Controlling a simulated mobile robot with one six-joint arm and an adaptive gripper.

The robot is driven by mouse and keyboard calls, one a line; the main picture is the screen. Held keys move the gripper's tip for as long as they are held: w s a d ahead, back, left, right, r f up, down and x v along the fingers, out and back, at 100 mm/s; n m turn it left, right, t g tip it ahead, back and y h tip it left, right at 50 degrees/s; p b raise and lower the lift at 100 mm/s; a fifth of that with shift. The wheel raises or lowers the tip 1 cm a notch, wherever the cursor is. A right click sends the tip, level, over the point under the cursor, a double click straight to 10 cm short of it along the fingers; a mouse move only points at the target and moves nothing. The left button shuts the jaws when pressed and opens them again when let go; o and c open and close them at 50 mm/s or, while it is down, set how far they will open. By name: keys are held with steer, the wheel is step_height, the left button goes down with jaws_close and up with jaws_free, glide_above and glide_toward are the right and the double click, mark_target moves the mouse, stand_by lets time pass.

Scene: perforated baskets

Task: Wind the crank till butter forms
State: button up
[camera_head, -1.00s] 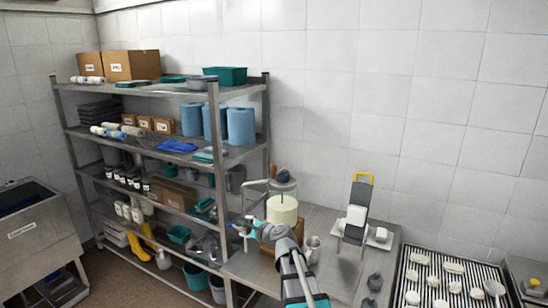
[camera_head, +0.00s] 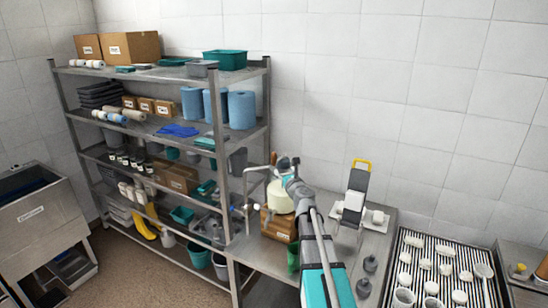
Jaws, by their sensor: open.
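The churn is a cream-coloured round vessel (camera_head: 279,198) on a brown wooden base (camera_head: 279,226), on the metal table beside the shelving. A bent metal bar stands at its left, and a small brown knob (camera_head: 274,158) shows near its top. My gripper (camera_head: 287,165) is open at the top of the churn, close to the knob. My arm comes up from the lower right and covers the churn's right side and much of its lid. I cannot tell whether the fingers touch the crank. The inside of the vessel is hidden.
Metal shelving (camera_head: 218,115) full of boxes, rolls and tubs stands close at the left. A grey stand with a yellow handle (camera_head: 361,164) holds white blocks right of my arm. Dark weights (camera_head: 364,288) stand in front. A ribbed rack (camera_head: 440,243) with white pieces is farther right.

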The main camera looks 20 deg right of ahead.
mark_target(275, 158)
steer(key=w, duration=0.4)
steer(key=w+d, duration=0.1)
steer(key=w, duration=0.8)
steer(key=shift+w+d, duration=0.35)
jaws_close()
steer(key=shift+a, duration=0.1)
